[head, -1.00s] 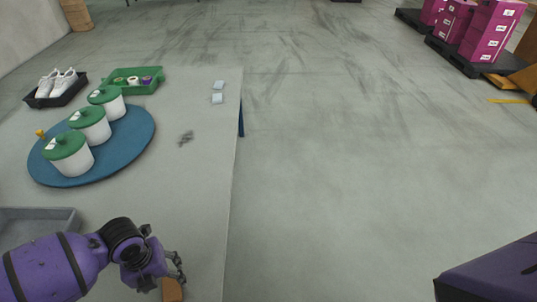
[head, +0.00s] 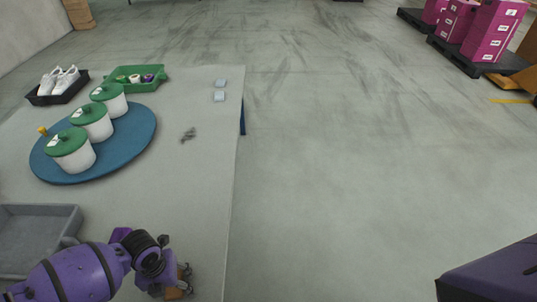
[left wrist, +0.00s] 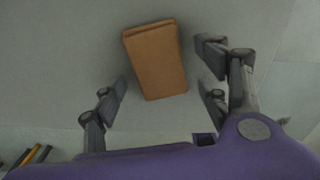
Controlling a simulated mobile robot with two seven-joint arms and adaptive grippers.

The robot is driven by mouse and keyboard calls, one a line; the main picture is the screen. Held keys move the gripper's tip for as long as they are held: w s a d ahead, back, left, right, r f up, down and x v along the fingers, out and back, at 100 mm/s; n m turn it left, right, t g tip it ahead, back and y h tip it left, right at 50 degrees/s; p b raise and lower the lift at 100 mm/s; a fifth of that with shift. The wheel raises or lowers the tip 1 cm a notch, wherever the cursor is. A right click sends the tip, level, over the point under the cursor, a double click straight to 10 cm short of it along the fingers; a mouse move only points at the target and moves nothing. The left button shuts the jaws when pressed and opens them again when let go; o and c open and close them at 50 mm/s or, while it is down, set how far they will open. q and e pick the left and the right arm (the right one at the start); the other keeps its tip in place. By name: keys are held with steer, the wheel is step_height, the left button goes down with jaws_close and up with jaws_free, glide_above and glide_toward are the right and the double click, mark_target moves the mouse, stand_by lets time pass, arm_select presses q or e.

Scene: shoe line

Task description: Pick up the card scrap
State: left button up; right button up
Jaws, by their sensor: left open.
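The card scrap (left wrist: 156,62) is a brown, roughly rectangular piece lying on the table. In the left wrist view it lies between and a little beyond the open fingers of my left gripper (left wrist: 167,88), with a gap on both sides. In the head view my left gripper (head: 180,277) is over the table's near right part, and only a bit of the card scrap (head: 174,294) shows below it; the rest is hidden. My right gripper is in neither view.
A blue round mat (head: 140,142) carries white pots with green lids. Behind are a green tray (head: 122,86) and a black tray with white shoes (head: 65,78). The table's right edge is close to the gripper.

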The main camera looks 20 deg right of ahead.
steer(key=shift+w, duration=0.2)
arm_select(q)
steer(key=c, duration=1)
steer(key=shift+c, duration=0.2)
steer(key=shift+r, duration=0.1)
steer(key=shift+r, duration=0.4)
step_height(320, 180, up, 2)
steer(key=shift+r, duration=0.2)
steer(key=s+a+r+p, duration=0.1)
steer(key=s+a+r, duration=0.1)
steer(key=s+r, duration=0.7)
steer(key=s, duration=0.5)
steer(key=shift+a+r+p, duration=0.2)
steer(key=shift+r+p, duration=0.15)
steer(key=shift+p, duration=0.05)
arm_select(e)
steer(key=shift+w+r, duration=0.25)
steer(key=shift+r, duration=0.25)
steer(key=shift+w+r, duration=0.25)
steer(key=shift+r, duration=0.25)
